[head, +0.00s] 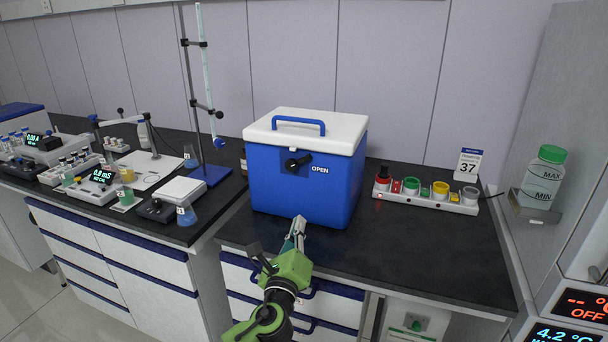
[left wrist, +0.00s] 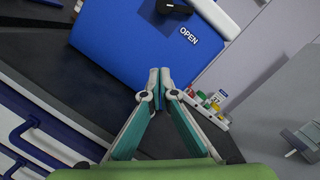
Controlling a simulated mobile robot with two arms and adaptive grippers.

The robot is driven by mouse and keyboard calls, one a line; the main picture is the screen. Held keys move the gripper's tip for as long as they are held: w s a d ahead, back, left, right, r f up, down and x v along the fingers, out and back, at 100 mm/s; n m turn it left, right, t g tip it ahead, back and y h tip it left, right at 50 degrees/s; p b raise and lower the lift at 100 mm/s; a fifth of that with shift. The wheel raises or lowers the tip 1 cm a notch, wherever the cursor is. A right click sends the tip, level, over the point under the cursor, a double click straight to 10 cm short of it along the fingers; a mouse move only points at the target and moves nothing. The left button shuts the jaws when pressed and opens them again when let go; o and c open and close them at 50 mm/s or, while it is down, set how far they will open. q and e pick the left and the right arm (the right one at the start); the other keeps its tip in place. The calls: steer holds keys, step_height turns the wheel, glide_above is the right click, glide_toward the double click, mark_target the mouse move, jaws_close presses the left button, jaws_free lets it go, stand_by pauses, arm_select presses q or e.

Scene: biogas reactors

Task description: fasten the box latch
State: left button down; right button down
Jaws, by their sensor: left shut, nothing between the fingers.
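A blue cool box (head: 300,185) with a white lid (head: 310,130) and a blue handle stands on the black bench. A black latch (head: 296,162) sits on its front, beside the printed word OPEN. The latch also shows at the top of the left wrist view (left wrist: 174,8), partly cut off. My left gripper (head: 299,222) is in front of the box, below the latch. Its fingertips (left wrist: 159,78) are together and empty, apart from the latch. My right gripper is not in view.
A rack with coloured caps (head: 425,195) and a sign reading 37 (head: 467,164) stand right of the box. A blue-based stand (head: 205,175), a flask (head: 186,214) and instruments fill the left bench. The bench right of my gripper is clear.

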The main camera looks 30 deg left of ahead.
mark_target(298, 162)
arm_select(q)
steer(key=r+m, duration=0.1)
steer(key=w+r+m+t, duration=0.1)
steer(key=m, duration=0.1)
steer(key=shift+w+d+r+h, duration=0.2)
steer(key=shift+w+r+h, duration=0.05)
steer(key=shift+r+h, duration=0.15)
steer(key=x, duration=0.4)
steer(key=p+x, duration=0.1)
steer(key=x, duration=0.4)
steer(key=shift+w+a+r, duration=0.1)
steer(key=shift+r, duration=0.15)
steer(key=r, duration=0.1)
steer(key=a+r+p, duration=0.1)
steer(key=p, duration=0.1)
steer(key=shift+w+a+r, duration=0.2)
steer(key=shift+a+r, duration=0.1)
steer(key=shift+r, duration=0.1)
steer(key=shift+s+a+r+p, duration=0.2)
steer(key=shift+a+r+p, duration=0.05)
steer(key=shift+r+p, duration=0.1)
steer(key=shift+w, duration=0.1)
steer(key=shift+r+n+y+p, duration=0.3)
steer(key=shift+r+n+p, duration=0.05)
steer(key=shift+n, duration=0.75)
